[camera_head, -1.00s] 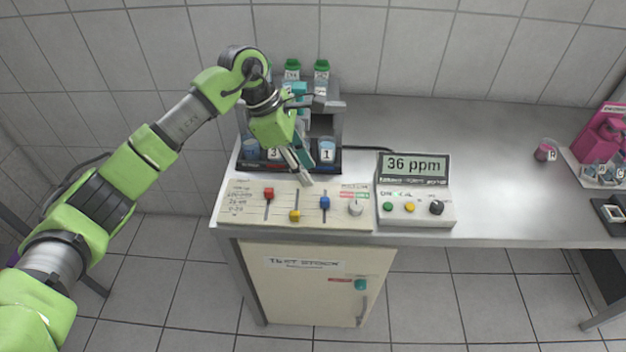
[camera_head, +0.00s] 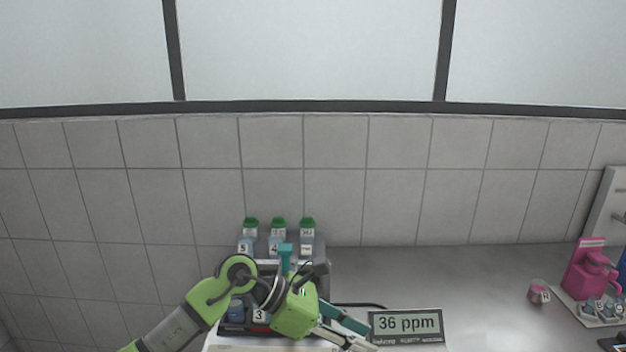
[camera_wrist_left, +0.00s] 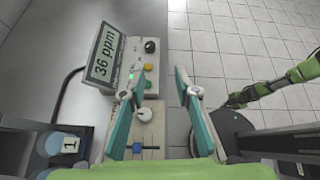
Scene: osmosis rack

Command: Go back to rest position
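My left gripper (camera_head: 348,334) reaches in from the lower left and hovers by the front of the bench. In the left wrist view (camera_wrist_left: 155,84) its two teal-lined fingers stand apart with nothing between them. Beyond them lies the meter (camera_wrist_left: 107,52), reading 36 ppm, with black, yellow and green controls. The slider panel (camera_wrist_left: 151,131) with a white knob and a blue slider lies below the fingers. A green arm of mine (camera_wrist_left: 285,82) shows at the right of the wrist view; its gripper end (camera_wrist_left: 234,99) is too small to read.
A rack (camera_head: 320,281) with several green-capped bottles (camera_head: 278,226) stands behind the left arm. The meter (camera_head: 406,325) is right of the gripper. A pink device (camera_head: 588,270) and a small pink-rimmed cup (camera_head: 538,291) are farther right. The bench (camera_head: 450,275) between is clear.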

